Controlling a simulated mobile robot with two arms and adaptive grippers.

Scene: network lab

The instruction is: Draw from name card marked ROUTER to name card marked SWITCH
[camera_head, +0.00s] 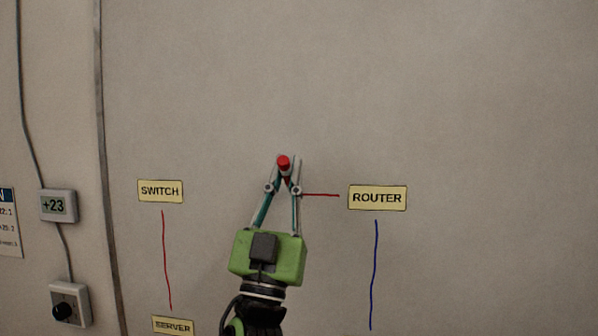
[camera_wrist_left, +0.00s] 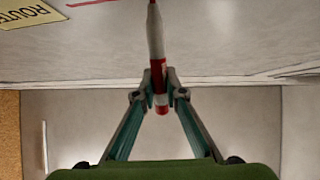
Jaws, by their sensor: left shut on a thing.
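The ROUTER name card (camera_head: 377,198) is a yellow label on the wall, right of my left gripper (camera_head: 286,182). The SWITCH name card (camera_head: 161,191) is a yellow label to the left. My left gripper is shut on a red and white marker (camera_head: 284,163). In the left wrist view the marker (camera_wrist_left: 157,60) stands between the fingertips (camera_wrist_left: 159,88), its tip by the wall at a red line (camera_wrist_left: 95,2). A short red line (camera_head: 322,195) runs from near the ROUTER card left to the gripper. The ROUTER card (camera_wrist_left: 28,12) shows partly there. My right gripper is out of view.
A red line (camera_head: 166,260) joins the SWITCH card down to a SERVER card (camera_head: 173,326). A blue line (camera_head: 374,275) runs down below ROUTER. A +23 display (camera_head: 58,205) and a knob box (camera_head: 69,304) are at far left. The wall between gripper and SWITCH is bare.

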